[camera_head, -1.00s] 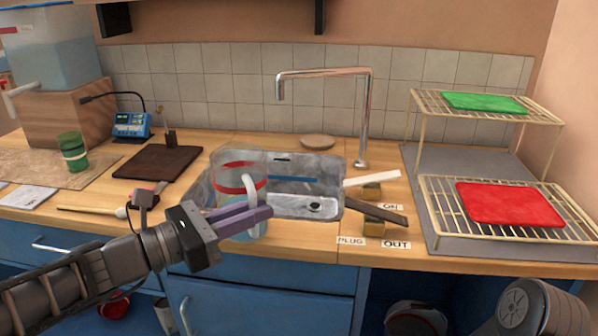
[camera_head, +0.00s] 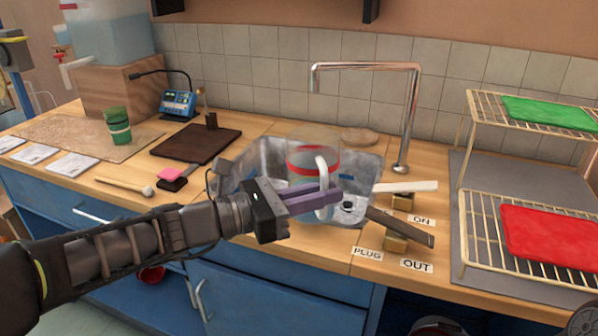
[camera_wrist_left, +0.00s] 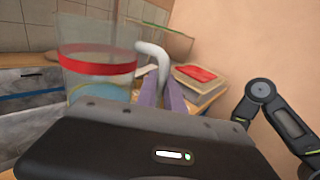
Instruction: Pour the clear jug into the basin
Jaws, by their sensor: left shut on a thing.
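The clear jug (camera_head: 303,158) has a red band and a white handle, and stands upright over the basin. My left gripper (camera_head: 330,200) is shut on the jug's white handle. The jug also shows in the left wrist view (camera_wrist_left: 92,52), with bluish liquid low inside it. The basin (camera_head: 262,160) is a grey metal sink set in the wooden counter, and the jug and gripper hide part of it. I cannot tell how high the jug is above the basin floor. My right gripper is not in view.
A chrome tap (camera_head: 408,115) arches behind the basin. A white lever (camera_head: 412,186) and a dark lever (camera_head: 405,226) stand at its right, near ON, PLUG and OUT labels. A wire rack with a red board (camera_head: 550,236) is further right. A dark board (camera_head: 197,143) lies left.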

